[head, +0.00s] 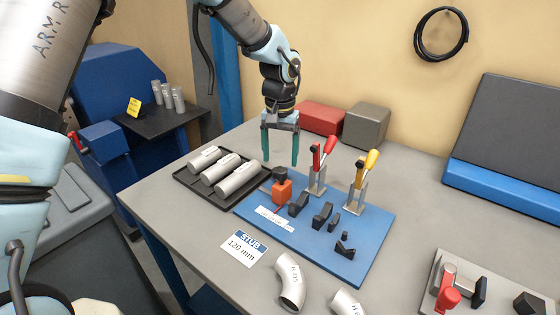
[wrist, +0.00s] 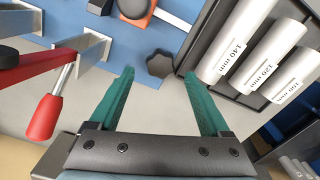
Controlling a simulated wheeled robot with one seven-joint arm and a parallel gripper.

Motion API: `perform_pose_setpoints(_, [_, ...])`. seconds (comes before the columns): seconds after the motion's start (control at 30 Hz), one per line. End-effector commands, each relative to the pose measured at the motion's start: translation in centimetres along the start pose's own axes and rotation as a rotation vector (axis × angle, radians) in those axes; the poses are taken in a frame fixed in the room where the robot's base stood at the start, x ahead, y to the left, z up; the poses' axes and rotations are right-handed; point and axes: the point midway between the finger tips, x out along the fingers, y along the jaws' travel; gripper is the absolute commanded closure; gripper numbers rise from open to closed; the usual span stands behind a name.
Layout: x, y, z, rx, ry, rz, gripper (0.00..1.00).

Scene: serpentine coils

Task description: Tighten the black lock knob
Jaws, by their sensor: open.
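The black lock knob (head: 279,173) sits at the back left of the blue fixture plate (head: 370,240), by an orange block (head: 281,191). In the wrist view the knob (wrist: 159,65) is a dark lobed shape, with the orange block (wrist: 137,14) just above it in the picture. My gripper (head: 281,155) is open and points down, its green fingers above the knob's area. In the wrist view the knob lies just beyond the gap between the fingertips (wrist: 159,77). Nothing is between the fingers; they look apart from the knob.
A black tray (head: 186,179) with three labelled tubes stands left of the plate. A red-handled clamp (head: 318,170) and a yellow-handled clamp (head: 362,182) rise to the right. Red and grey boxes stand behind. A card (head: 244,250) reads "STUB 120 mm".

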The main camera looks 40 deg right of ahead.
Motion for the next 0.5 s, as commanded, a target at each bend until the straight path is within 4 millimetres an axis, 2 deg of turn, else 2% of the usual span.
perform_pose_setpoints(0.23, [3.0,0.0,0.1,0.0,-0.001,0.0,0.19])
perform_pose_setpoints(0.5, [3.8,0.0,0.0,-0.001,0.002,0.0,0.19])
